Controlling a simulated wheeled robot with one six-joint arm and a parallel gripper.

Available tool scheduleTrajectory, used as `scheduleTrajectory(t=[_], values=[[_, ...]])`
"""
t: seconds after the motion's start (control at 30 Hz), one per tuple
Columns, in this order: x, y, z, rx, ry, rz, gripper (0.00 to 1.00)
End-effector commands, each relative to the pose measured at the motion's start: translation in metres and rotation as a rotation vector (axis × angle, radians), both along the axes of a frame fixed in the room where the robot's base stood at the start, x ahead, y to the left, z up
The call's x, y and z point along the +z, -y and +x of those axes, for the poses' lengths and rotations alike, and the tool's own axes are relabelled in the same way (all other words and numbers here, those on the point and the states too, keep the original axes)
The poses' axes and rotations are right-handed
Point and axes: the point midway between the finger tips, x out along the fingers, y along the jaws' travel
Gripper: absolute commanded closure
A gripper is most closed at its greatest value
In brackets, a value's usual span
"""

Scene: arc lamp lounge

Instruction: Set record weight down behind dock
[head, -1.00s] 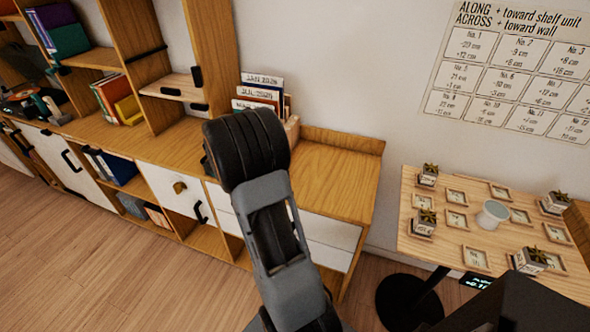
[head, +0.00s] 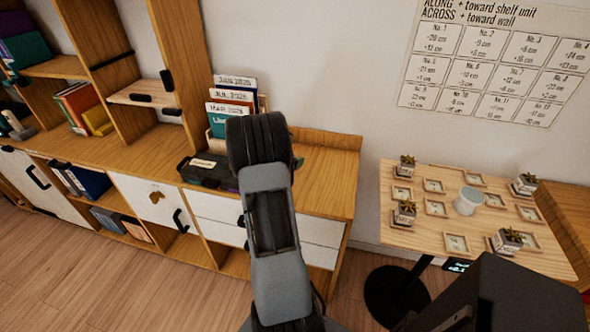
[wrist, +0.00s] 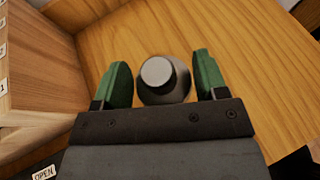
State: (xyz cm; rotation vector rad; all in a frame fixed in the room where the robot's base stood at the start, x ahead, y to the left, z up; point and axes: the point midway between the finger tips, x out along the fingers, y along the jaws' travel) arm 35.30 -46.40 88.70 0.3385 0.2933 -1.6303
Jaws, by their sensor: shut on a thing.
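The record weight (wrist: 165,82) is a grey, round piece with a pale top, seen from above in the wrist view. My gripper (wrist: 160,78) has its two green fingers on either side of it and is shut on it. Wooden surface shows around it; I cannot tell whether the weight touches it. A dark box with a pale label (head: 208,170), possibly the dock, sits on the cabinet left of my arm. A dark edge with an "OPEN" label (wrist: 45,172) shows in the wrist view.
A wooden holder (wrist: 35,75) with numbered marks stands close left of the gripper. Tabbed files (head: 232,103) stand at the wall. The cabinet top (head: 330,180) is clear right of my arm. A small table (head: 400,232) with plant pots stands further right.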

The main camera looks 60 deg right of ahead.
Motion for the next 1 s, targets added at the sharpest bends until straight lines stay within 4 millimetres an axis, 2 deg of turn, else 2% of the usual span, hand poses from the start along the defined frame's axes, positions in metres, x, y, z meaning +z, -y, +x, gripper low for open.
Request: scheduleTrajectory(t=[0.23, 0.3, 0.53, 0.9, 0.93, 1.0], values=[[-0.012, 0.006, -0.009, -0.001, -0.002, -0.001, 0.68], [-0.020, 0.009, -0.014, -0.002, -0.002, 0.000, 0.68], [-0.044, 0.009, -0.012, 0.000, -0.001, -0.002, 0.68], [-0.048, 0.009, -0.012, 0.000, 0.001, -0.002, 0.68], [-0.049, 0.009, -0.012, 0.000, 0.000, -0.001, 0.32], [-0.048, 0.009, -0.012, 0.000, 0.000, -0.001, 0.25]])
